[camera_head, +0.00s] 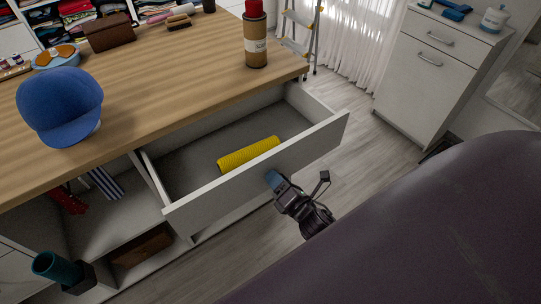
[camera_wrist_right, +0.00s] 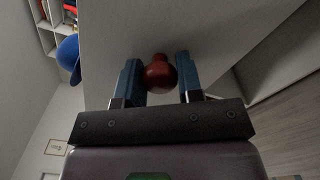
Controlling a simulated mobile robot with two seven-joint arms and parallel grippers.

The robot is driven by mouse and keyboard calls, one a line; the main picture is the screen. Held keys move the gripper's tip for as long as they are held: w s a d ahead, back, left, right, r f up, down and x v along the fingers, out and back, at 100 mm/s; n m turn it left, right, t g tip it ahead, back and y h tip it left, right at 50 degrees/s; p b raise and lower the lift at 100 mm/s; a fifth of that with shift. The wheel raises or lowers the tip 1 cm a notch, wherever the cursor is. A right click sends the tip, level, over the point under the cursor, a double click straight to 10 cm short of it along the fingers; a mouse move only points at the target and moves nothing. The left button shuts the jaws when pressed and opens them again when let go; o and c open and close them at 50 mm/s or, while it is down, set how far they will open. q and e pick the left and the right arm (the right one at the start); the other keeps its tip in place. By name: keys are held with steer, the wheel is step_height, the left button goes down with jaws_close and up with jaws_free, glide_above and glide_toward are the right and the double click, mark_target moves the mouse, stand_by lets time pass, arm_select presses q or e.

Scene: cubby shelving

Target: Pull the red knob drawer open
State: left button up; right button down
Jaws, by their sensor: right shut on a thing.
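The drawer (camera_head: 250,181) stands pulled well out from under the wooden tabletop, with its white front facing the floor space. A yellow ribbed roll (camera_head: 248,153) lies inside it. My right gripper (camera_head: 272,177) is at the outer face of the drawer front. In the right wrist view, the red knob (camera_wrist_right: 158,73) sits between the two blue fingers of this gripper (camera_wrist_right: 160,80), which is shut on it. In the head view the knob is hidden behind the gripper. My left gripper is not in view.
A blue cap (camera_head: 60,105) and a red-topped brown canister (camera_head: 255,40) stand on the tabletop (camera_head: 165,85). Open cubbies lie below left. A teal cylinder (camera_head: 55,266) is at lower left. A white cabinet (camera_head: 425,75) stands at right, with bare floor between.

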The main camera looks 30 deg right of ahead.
steer(key=shift+s, duration=0.3)
steer(key=c, duration=0.8)
jaws_free()
steer(key=shift+s, duration=0.1)
